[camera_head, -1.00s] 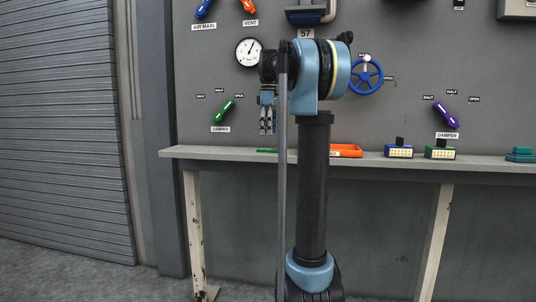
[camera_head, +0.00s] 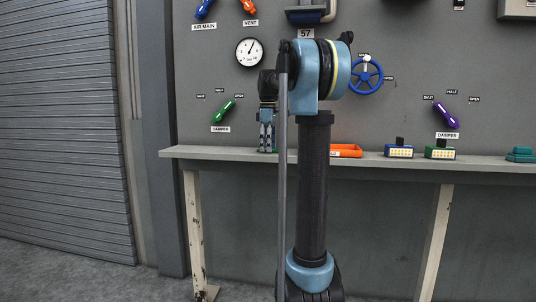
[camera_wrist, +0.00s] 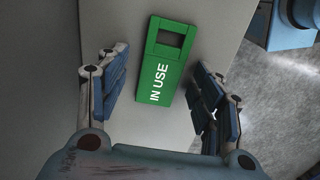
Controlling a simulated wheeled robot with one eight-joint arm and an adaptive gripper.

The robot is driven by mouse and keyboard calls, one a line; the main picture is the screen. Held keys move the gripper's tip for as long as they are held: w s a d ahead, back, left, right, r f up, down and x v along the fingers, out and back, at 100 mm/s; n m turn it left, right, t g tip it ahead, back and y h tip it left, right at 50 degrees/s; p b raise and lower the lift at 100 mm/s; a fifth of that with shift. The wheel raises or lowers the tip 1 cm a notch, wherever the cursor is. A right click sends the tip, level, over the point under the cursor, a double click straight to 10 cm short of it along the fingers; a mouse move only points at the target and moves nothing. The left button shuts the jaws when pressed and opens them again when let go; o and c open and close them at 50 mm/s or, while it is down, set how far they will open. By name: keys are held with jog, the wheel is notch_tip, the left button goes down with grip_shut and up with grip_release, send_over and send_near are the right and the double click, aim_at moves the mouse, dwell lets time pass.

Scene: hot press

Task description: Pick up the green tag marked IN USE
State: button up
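The green tag marked IN USE (camera_wrist: 157,85) lies flat on the shelf in the wrist view, with a dark rectangular opening at its far end. My gripper (camera_wrist: 160,92) is open, with one finger to the left of the tag and one to its right. The right finger is close to the tag's edge; I cannot tell if they touch. In the head view my gripper (camera_head: 266,148) points down at the shelf. The tag is mostly hidden behind my gripper and arm there.
The shelf (camera_head: 228,152) runs along the panel. An orange tray (camera_head: 346,150) lies right of my arm, then a blue block (camera_head: 399,151) and a green block (camera_head: 440,150). Above are a gauge (camera_head: 249,52), a green lever (camera_head: 223,111) and a blue wheel (camera_head: 366,75).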

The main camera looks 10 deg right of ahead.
jog(key=c, duration=0.8)
jog(key=shift+c, duration=0.2)
